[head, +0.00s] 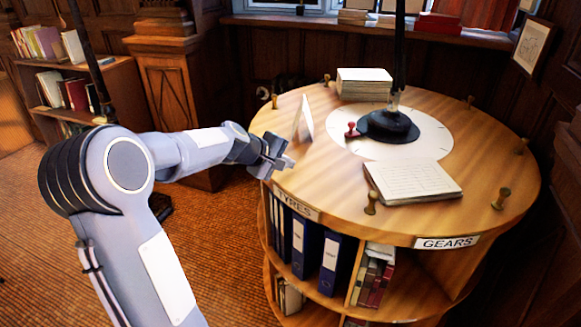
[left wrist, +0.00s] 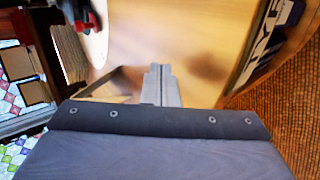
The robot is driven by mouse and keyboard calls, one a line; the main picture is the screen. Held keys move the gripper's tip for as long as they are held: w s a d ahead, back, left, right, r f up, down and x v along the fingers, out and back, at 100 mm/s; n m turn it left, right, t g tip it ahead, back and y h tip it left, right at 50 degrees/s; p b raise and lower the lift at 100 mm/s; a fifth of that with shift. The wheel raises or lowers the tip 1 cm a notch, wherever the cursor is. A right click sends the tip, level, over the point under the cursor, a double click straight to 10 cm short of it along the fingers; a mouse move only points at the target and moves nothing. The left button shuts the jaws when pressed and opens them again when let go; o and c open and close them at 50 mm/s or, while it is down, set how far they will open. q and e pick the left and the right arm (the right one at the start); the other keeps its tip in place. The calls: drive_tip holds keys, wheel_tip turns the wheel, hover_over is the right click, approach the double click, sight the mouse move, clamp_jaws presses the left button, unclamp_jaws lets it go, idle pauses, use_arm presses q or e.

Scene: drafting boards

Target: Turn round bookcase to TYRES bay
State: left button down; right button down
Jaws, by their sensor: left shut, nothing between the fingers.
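The round bookcase (head: 330,190) has a wooden top and open bays below. A TYRES sign (head: 296,205) is on its front-left rim, above blue binders (head: 307,254). A GEARS sign (head: 446,242) is on its front-right rim. Several brass knobs stand round the top's edge, one near the front (head: 370,203). My left gripper (head: 286,163) is shut and empty at the left edge of the top; I cannot tell whether it touches. In the left wrist view its closed fingers (left wrist: 161,85) show against the wooden top (left wrist: 190,35). My right gripper is not in view.
A low bookshelf (head: 125,75) stands left.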

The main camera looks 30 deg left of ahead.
use_arm(q)
drive_tip(key=shift+m, duration=0.3)
drive_tip(key=shift+w+a, duration=0.25)
drive_tip(key=shift+a, duration=0.4)
drive_tip(key=shift+w+a, duration=0.3)
drive_tip(key=shift+a, duration=0.4)
drive_tip(key=shift+w+a, duration=0.25)
drive_tip(key=shift+a, duration=0.4)
drive_tip(key=shift+m+h, duration=0.3)
drive_tip(key=shift+h, duration=0.2)
drive_tip(key=w+a+p, duration=0.1)
drive_tip(key=a+p, duration=0.1)
drive_tip(key=a, duration=0.1)
drive_tip(key=w+a+p, duration=0.1)
drive_tip(key=a, duration=0.1)
drive_tip(key=shift+w+r, duration=0.1)
drive_tip(key=shift+w, duration=0.25)
drive_tip(key=shift+w+a, duration=0.15)
drive_tip(key=shift+a, duration=0.05)
